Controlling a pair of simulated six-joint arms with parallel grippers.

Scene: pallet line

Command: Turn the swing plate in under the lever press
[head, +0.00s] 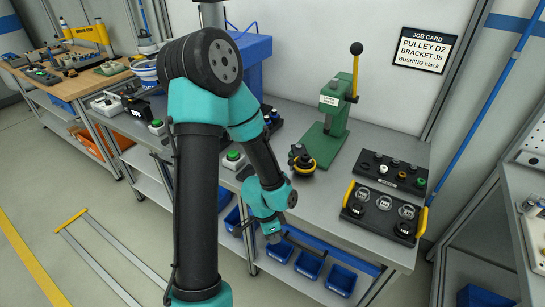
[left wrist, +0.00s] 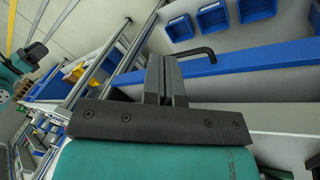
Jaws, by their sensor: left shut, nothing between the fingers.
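The green lever press (head: 325,125) stands at the back of the grey bench, its black-knobbed lever (head: 356,75) pointing up. A dark round piece with a yellow ring (head: 303,167), which looks like the swing plate, sits out in front and to the left of the press base, not under the press head. My left gripper (head: 273,236) is low at the bench's front edge, apart from the plate. In the left wrist view its fingers (left wrist: 166,80) are together and empty, close to a black handle (left wrist: 196,53) on a blue rail. My right gripper is not in view.
A black tray with pegs (head: 390,172) and a yellow-handled tray (head: 383,211) stand right of the press. A green push button (head: 233,156) is to the left. Blue bins (head: 341,280) hang below the front edge. My left arm hides part of the bench.

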